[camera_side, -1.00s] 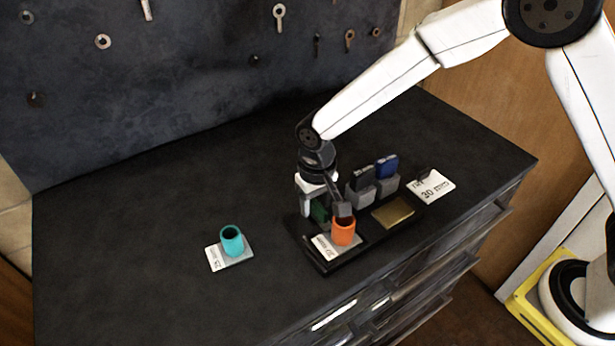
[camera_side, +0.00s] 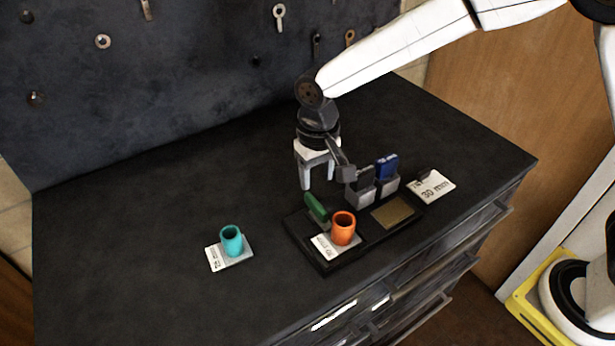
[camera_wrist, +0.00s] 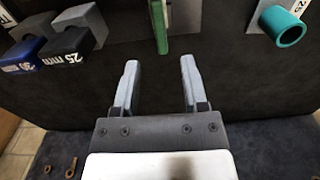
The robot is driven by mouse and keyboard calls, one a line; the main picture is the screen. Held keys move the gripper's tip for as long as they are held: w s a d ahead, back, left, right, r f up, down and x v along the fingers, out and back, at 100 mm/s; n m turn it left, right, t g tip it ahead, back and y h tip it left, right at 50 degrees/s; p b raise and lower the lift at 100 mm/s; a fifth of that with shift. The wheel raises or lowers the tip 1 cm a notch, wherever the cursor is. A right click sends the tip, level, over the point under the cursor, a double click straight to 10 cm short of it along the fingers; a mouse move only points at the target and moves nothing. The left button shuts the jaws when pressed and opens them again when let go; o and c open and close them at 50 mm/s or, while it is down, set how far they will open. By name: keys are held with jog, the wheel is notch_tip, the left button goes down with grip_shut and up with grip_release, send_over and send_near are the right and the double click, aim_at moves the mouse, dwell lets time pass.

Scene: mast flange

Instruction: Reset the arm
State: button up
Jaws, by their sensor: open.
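My gripper (camera_side: 318,180) is open and empty above the dark cabinet top, just behind the black tray (camera_side: 322,263). In the wrist view its two fingers (camera_wrist: 155,85) are apart with nothing between them. A green piece (camera_side: 316,207) stands tilted at the tray's back edge, in front of the fingers; it also shows in the wrist view (camera_wrist: 160,30).
A teal cylinder (camera_side: 231,241) stands on a labelled plate (camera_side: 216,258) at left. Grey blocks, one with a dark top (camera_side: 361,187) and one with a blue top (camera_side: 387,166), stand right of my gripper. A "30 mm" card (camera_side: 432,187) lies beyond. The pegboard (camera_side: 170,80) rises behind.

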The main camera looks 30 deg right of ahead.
dwell(0.3)
jog(key=s+d+t, duration=0.1)
jog(key=s+d, duration=0.6)
jog(key=d, duration=0.2)
jog(key=s+d+f+t, duration=0.1)
jog(key=s+d, duration=0.6)
jog(key=d, duration=0.3)
jog(key=shift+t, duration=0.3)
